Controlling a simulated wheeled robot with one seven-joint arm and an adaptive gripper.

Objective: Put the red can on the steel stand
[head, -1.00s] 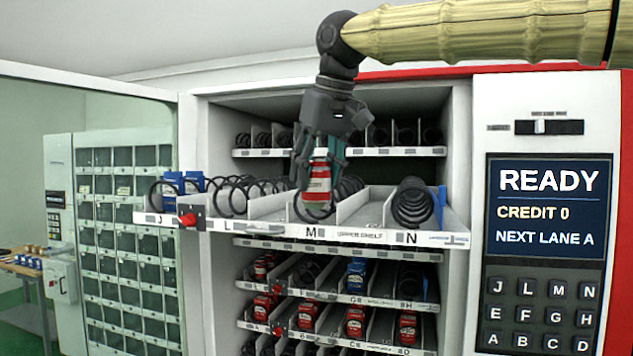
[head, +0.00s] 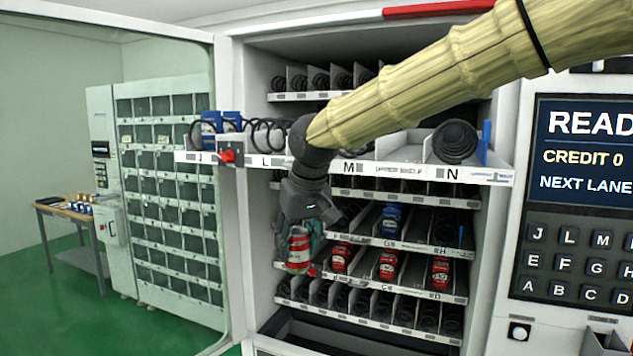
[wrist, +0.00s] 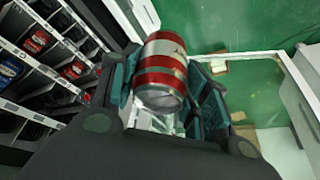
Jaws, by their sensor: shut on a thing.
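The red can (head: 299,250) has white or silver bands and hangs below my gripper in the head view, in front of the vending machine's lower shelves. My gripper (head: 300,236) points down and is shut on the can. In the wrist view the can (wrist: 160,68) sits between the two teal fingers of my gripper (wrist: 162,88), tilted in the picture, with green floor beyond it. I cannot pick out the steel stand for certain in either view.
The pulled-out upper shelf (head: 400,170) juts forward above my gripper. Lower shelves hold more red cans (head: 388,265) and a blue can (head: 391,220). The open glass door (head: 228,200) is on the left. A wood-topped table (head: 70,206) stands far left; the green floor between is clear.

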